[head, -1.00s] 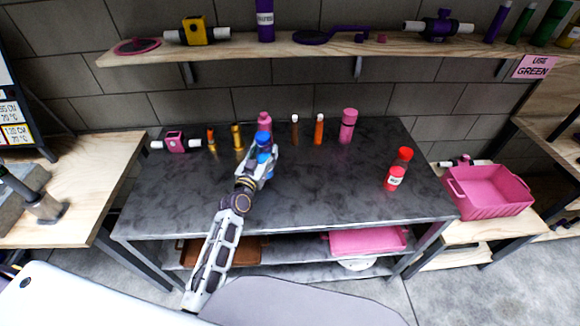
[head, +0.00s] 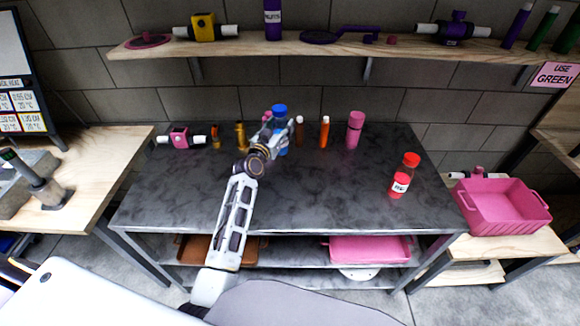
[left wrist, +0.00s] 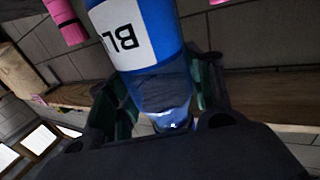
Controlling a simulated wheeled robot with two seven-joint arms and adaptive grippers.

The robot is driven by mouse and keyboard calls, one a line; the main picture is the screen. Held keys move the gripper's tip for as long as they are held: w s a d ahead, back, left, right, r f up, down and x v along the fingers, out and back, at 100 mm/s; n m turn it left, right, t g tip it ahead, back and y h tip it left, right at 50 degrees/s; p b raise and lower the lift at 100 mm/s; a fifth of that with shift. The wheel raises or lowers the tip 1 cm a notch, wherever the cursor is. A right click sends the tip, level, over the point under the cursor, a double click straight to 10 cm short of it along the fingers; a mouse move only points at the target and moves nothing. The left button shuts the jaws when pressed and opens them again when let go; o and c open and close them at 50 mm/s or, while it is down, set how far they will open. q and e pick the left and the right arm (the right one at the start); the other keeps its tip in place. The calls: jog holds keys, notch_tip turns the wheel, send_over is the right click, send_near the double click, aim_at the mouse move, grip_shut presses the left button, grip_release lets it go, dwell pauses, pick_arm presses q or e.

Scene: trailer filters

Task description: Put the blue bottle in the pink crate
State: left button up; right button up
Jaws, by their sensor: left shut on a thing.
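The blue bottle (head: 280,112) is upright at the back of the dark table, left of its middle. My left gripper (head: 276,134) is shut on it, and the fingers and wrist cover part of its body. In the left wrist view the blue bottle (left wrist: 136,40) with its white label fills the space between the fingers (left wrist: 165,95). The pink crate (head: 504,206) stands on the wooden bench at the right. Its inside looks empty. My right gripper is not in view.
A pink bottle (head: 355,130), an orange bottle (head: 324,132) and a brown one (head: 299,130) stand right of my gripper. A red bottle (head: 402,178) is near the table's right side. A wooden shelf (head: 340,49) hangs above the back. The table's front is clear.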

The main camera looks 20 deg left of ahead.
pick_arm(q)
notch_tip(320, 180, down, 6)
jog(key=shift+r+b, duration=0.25)
jog(key=shift+b, duration=0.25)
jog(key=shift+f, duration=0.25)
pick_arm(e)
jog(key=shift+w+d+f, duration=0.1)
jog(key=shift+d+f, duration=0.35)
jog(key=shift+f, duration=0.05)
pick_arm(q)
jog(key=shift+f, duration=0.15)
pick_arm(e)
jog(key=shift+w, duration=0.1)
